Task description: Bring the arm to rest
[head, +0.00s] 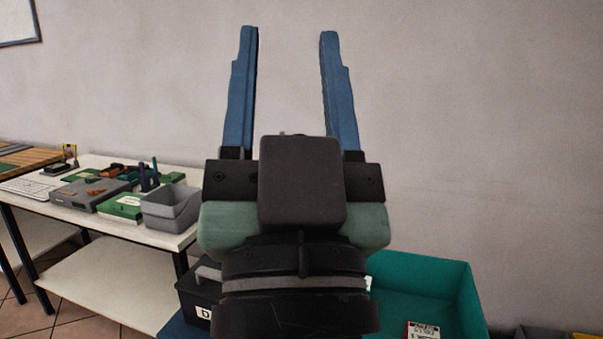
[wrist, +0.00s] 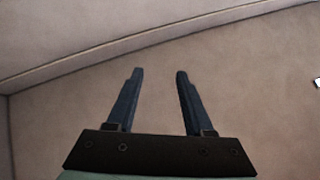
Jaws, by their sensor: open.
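My gripper (head: 289,40) is raised in the middle of the head view, its two blue fingers pointing up in front of the plain wall. The fingers are apart with nothing between them. In the wrist view my gripper (wrist: 160,78) also shows open and empty, with only a bare, light brown surface behind it. My gripper touches nothing that I can see. My wrist hides part of what lies behind it in the head view.
A white table (head: 125,225) at the left bears a grey bin (head: 171,208), a green box (head: 121,207), a grey device (head: 88,194) and a keyboard (head: 35,187). A teal crate (head: 425,290) and a black box (head: 197,297) stand low beside my wrist. The space around my fingers is clear.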

